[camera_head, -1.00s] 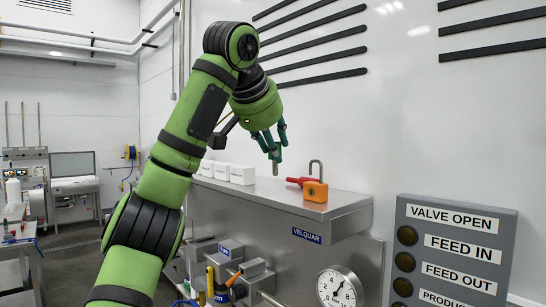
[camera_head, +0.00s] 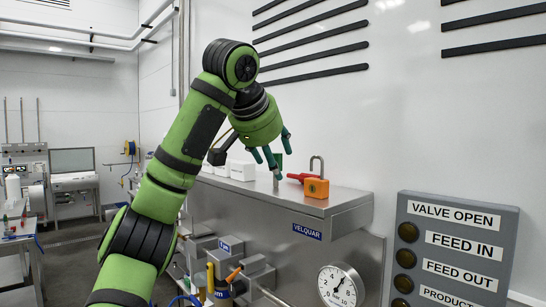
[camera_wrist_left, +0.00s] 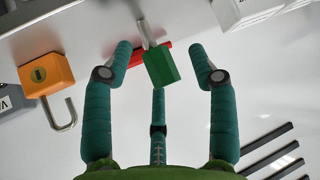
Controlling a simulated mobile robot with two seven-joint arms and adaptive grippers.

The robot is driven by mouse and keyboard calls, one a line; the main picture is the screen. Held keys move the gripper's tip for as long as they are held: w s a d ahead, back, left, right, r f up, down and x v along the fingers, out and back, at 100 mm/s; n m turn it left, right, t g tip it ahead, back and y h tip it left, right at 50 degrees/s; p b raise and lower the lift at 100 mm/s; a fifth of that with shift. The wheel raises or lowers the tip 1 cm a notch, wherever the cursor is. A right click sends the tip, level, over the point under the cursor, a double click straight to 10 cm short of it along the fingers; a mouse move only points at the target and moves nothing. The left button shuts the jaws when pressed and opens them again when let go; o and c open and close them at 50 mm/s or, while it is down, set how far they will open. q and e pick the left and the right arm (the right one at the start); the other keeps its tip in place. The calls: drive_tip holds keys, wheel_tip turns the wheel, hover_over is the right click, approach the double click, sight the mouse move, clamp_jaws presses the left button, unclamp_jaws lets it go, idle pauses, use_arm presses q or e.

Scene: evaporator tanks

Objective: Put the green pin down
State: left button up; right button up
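The green pin (camera_head: 276,180) is on or just above the top of the steel cabinet (camera_head: 285,208), grey shank down and roughly upright; I cannot tell whether its lower end touches. Its green block-shaped head (camera_wrist_left: 160,68) shows in the left wrist view, between and beyond my fingertips. My left gripper (camera_head: 272,151) is over it with its fingers spread. In the left wrist view my left gripper (camera_wrist_left: 161,68) shows gaps between both side fingers and the head. My right gripper is in neither view.
An orange padlock (camera_head: 316,188) stands right of the pin, with a red piece (camera_head: 300,178) lying close by. White boxes (camera_head: 243,171) stand to the left. The cabinet's front edge is near. A grey sign panel (camera_head: 455,255) is at the right.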

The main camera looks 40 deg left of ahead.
use_arm(q)
drive_tip(key=shift+r, duration=0.25)
drive_tip(key=shift+s+d+r, duration=0.25)
drive_tip(key=shift+s+r, duration=0.15)
drive_tip(key=shift+s, duration=0.1)
drive_tip(key=b+v, duration=0.2)
drive_tip(key=v, duration=0.8)
drive_tip(key=shift+s+r, duration=0.25)
drive_tip(key=shift+s, duration=0.05)
drive_tip(key=shift+d, duration=0.1)
